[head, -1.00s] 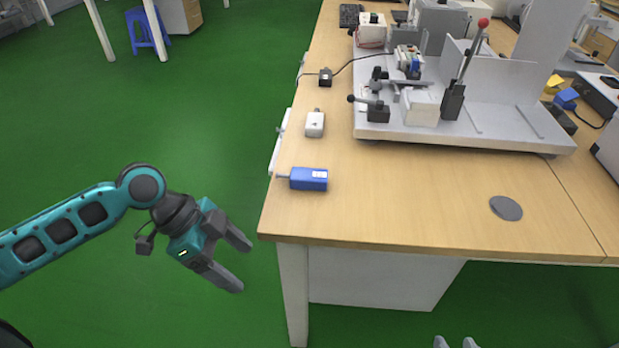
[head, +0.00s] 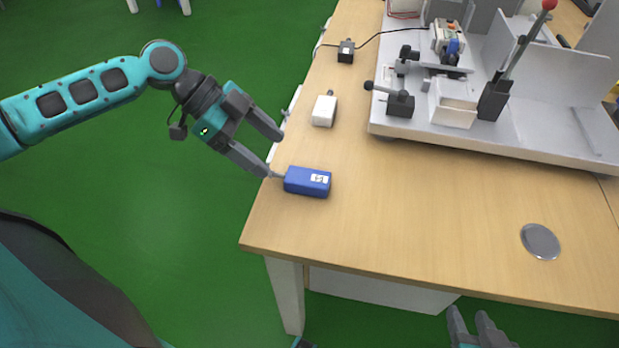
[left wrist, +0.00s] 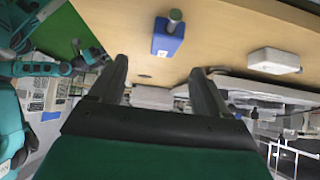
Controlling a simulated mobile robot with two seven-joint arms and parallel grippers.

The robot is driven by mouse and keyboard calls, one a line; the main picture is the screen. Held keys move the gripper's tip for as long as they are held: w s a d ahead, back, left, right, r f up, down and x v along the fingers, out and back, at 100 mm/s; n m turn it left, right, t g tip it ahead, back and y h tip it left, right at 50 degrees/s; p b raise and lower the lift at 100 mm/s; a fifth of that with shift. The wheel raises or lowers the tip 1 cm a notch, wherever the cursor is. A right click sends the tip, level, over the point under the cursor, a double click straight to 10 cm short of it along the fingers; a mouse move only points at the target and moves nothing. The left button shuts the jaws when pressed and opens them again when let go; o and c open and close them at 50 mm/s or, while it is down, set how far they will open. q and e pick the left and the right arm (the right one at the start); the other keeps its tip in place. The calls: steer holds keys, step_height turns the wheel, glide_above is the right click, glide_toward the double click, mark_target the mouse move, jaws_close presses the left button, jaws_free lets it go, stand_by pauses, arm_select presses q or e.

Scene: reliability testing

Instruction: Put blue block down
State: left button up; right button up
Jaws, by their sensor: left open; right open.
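The blue block (head: 307,181) lies on the wooden table near its left edge, with a white label on top and a small pin at its left end. It also shows in the left wrist view (left wrist: 168,38), apart from the fingers. My left gripper (head: 274,155) is open and empty at the table's left edge, just up and left of the block. Its fingers also show in the left wrist view (left wrist: 160,85). My right gripper (head: 480,330) shows only partly at the bottom edge of the head view, open, below the table's front edge.
A white block (head: 324,111) and a small black block (head: 346,51) with a cable lie along the table's left side. A grey test fixture (head: 500,140) with a red-knobbed lever stands at the back right. A round grey disc (head: 540,241) lies at front right. The table's front middle is clear.

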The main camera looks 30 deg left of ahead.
mark_target(308, 177)
arm_select(q)
steer(key=x, duration=0.3)
steer(key=shift+d+f, duration=0.15)
steer(key=shift+d, duration=0.05)
steer(key=shift+w+b+x, duration=0.2)
steer(key=shift+b+x, duration=0.15)
steer(key=shift+x, duration=0.95)
steer(key=shift+w+b+x, duration=0.15)
steer(key=shift+b+x, duration=0.15)
steer(key=shift+x, duration=1.05)
steer(key=shift+c, duration=0.3)
steer(key=c, duration=1.1)
steer(key=shift+r, duration=0.3)
steer(key=shift+c, duration=0.2)
